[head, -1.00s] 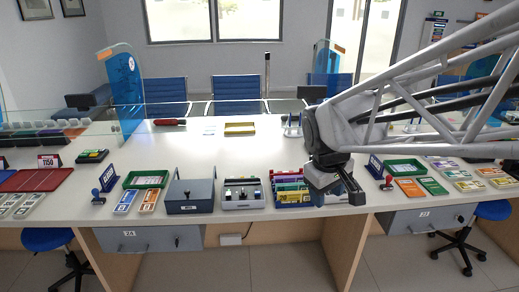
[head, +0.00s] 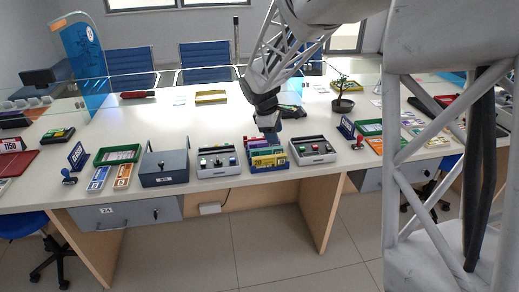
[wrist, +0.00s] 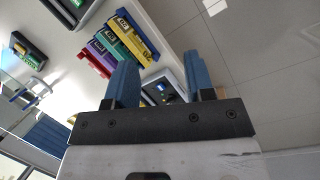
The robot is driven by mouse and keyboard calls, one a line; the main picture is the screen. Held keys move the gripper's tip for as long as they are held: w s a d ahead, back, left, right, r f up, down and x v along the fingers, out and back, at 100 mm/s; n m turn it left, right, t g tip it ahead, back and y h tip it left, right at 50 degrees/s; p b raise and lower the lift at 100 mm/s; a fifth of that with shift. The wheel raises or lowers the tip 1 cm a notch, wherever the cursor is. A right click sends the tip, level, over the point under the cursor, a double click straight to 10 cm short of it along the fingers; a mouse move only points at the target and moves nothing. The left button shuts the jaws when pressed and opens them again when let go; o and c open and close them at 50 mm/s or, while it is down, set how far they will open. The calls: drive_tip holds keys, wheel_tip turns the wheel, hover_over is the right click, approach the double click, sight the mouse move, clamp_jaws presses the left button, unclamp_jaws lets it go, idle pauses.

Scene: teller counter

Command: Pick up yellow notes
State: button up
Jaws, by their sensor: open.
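The yellow notes (head: 268,163) stand at the front of a blue tray (head: 268,168) on the counter, in front of green and red-purple bundles. In the wrist view the yellow notes (wrist: 137,35) are the rightmost of the coloured bundles, beyond my fingers. My gripper (head: 270,132) is above and just behind the tray, apart from the notes. In the wrist view my gripper (wrist: 160,78) has two blue fingers spread apart with nothing held between them.
A dark grey box (head: 165,168) is farther left. A potted plant (head: 343,104) stands behind to the right. The counter's front edge is close to the tray.

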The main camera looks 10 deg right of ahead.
sight(270, 156)
drive_tip(key=w+f+n, duration=0.2)
drive_tip(key=w+f, duration=0.2)
drive_tip(key=w+f+n+h, duration=0.1)
drive_tip(key=w+f, duration=0.4)
drive_tip(key=w+f+n, duration=0.2)
drive_tip(key=w+f, duration=0.2)
drive_tip(key=w, duration=0.1)
drive_tip(key=shift+w+a+f+n+g, duration=0.1)
drive_tip(key=shift+a+f+n+g, duration=0.2)
drive_tip(key=shift+a+f, duration=0.1)
drive_tip(key=shift+x, duration=1.25)
drive_tip(key=shift+d, duration=0.1)
drive_tip(key=shift+x, duration=2.6)
clamp_jaws()
